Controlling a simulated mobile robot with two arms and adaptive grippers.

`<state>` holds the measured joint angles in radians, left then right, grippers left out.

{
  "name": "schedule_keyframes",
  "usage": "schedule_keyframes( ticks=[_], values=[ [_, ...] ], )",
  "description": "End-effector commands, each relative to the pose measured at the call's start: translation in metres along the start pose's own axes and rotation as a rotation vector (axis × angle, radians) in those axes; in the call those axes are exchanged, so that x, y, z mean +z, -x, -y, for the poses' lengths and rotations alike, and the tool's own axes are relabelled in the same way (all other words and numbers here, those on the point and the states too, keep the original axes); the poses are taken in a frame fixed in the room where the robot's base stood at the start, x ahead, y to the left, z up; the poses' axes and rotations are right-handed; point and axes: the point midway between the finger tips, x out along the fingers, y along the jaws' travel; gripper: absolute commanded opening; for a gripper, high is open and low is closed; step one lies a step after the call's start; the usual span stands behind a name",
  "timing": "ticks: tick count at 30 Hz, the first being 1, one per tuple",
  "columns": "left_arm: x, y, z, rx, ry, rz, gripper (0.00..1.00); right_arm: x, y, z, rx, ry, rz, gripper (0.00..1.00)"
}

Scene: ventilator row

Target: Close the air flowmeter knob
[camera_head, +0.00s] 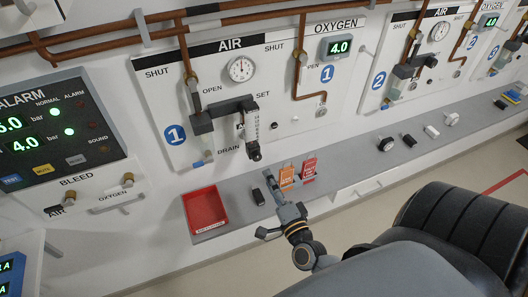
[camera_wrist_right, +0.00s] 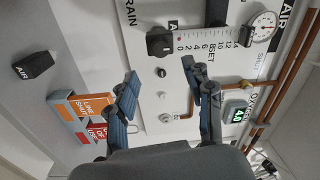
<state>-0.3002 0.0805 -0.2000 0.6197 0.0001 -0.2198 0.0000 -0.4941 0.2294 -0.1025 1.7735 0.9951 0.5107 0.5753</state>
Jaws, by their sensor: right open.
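The air flowmeter (camera_head: 251,124) of panel 1 is a clear upright tube with a scale, and its black knob (camera_head: 254,151) is at its lower end. In the right wrist view the flowmeter (camera_wrist_right: 212,38) lies sideways, with the black knob (camera_wrist_right: 159,45) at its zero end. My right gripper (camera_head: 265,207) is open and empty, below the knob and in front of the grey shelf. In the wrist view its open fingers (camera_wrist_right: 160,74) frame the panel, with the knob beyond the fingertips and apart from them. My left gripper is out of view.
A grey shelf (camera_head: 231,228) runs under the panels, with a red tray (camera_head: 205,210), a black block (camera_head: 258,196), an orange tag (camera_head: 287,176) and a red tag (camera_head: 309,168). Copper pipes (camera_head: 188,62) run along the wall.

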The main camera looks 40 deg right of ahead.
Motion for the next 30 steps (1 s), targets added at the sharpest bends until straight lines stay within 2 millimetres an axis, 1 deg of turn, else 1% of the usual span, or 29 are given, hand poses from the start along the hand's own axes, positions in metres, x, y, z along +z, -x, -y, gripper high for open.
schedule_keyframes(
  ticks=[1,3,6,9,26,29,30],
  values=[
    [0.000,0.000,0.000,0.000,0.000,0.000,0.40,0.000,0.011,0.000,0.002,0.000,0.002,0.52],
    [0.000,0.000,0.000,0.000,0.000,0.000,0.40,0.001,0.022,-0.001,0.002,0.002,0.002,0.52],
    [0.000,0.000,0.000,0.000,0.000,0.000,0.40,0.000,0.032,0.000,0.001,0.000,0.002,0.52],
    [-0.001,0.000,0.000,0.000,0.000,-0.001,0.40,0.000,0.038,0.001,-0.001,0.000,0.000,0.52],
    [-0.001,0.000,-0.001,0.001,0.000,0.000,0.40,0.000,0.039,0.000,-0.001,0.001,0.001,0.52],
    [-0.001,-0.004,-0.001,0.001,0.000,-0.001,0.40,0.005,0.040,-0.010,0.012,0.023,0.014,0.52],
    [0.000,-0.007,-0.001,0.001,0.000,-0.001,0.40,0.009,0.041,-0.022,0.027,0.048,0.029,0.52]
  ],
)
